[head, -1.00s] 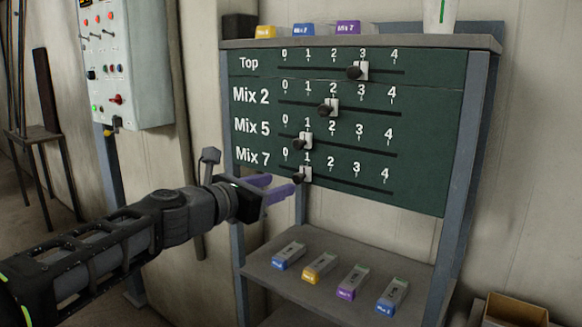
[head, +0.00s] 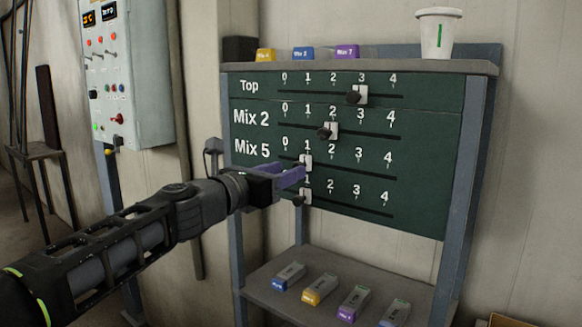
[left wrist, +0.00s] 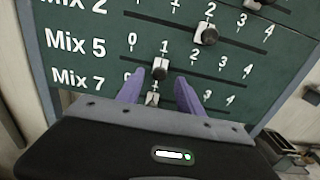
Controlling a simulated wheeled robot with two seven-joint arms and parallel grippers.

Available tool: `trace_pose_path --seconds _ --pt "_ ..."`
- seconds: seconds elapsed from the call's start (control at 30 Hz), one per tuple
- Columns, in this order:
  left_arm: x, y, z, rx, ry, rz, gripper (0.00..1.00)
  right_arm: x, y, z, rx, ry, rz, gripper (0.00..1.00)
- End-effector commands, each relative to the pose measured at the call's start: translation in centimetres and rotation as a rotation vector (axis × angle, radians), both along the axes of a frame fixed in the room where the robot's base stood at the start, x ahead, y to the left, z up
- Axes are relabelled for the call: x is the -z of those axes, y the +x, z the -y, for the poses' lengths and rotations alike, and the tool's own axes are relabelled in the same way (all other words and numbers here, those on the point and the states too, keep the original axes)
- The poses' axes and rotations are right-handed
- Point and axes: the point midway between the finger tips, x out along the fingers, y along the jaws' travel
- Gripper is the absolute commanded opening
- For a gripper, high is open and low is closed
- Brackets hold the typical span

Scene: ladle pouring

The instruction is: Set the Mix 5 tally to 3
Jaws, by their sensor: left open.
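The green tally board (head: 420,205) has slider rows. The Mix 5 slider (head: 306,160) stands at 1, its dark knob mostly hidden by my gripper in the head view. My left gripper (head: 292,178), with purple fingers, is open in front of the Mix 5 and Mix 7 rows. In the left wrist view the Mix 5 knob (left wrist: 160,68) appears between the open fingertips (left wrist: 160,76); I cannot tell whether they touch it. The Mix 7 slider (head: 305,195) stands at 1, just below. My right gripper is not in view.
The Mix 2 slider (head: 331,130) stands at 2 and the Top slider (head: 360,95) at 3. A white cup (head: 436,33) and several coloured blocks stand on the top ledge. More blocks lie on the lower shelf (head: 262,290). A control box (head: 135,75) hangs at left.

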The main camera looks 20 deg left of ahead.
Motion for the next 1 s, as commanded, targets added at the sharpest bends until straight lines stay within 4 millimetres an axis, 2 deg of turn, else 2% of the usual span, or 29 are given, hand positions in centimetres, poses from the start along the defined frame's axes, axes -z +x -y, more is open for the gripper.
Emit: trace_pose_path --seconds 0.1,0.2,0.5,1.0 --pt "-0.1 1.6 0.7 0.001 0.001 -0.001 0.44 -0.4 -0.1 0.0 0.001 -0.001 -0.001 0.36" --pt "0.0 2.3 1.0 0.001 0.001 0.0 0.44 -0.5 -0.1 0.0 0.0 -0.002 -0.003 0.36" --pt "0.0 2.5 1.0 -0.001 0.002 0.001 0.44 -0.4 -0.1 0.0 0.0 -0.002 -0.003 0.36" --pt "0.0 2.5 1.0 -0.001 0.001 0.0 0.04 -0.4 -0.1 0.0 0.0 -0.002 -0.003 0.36"
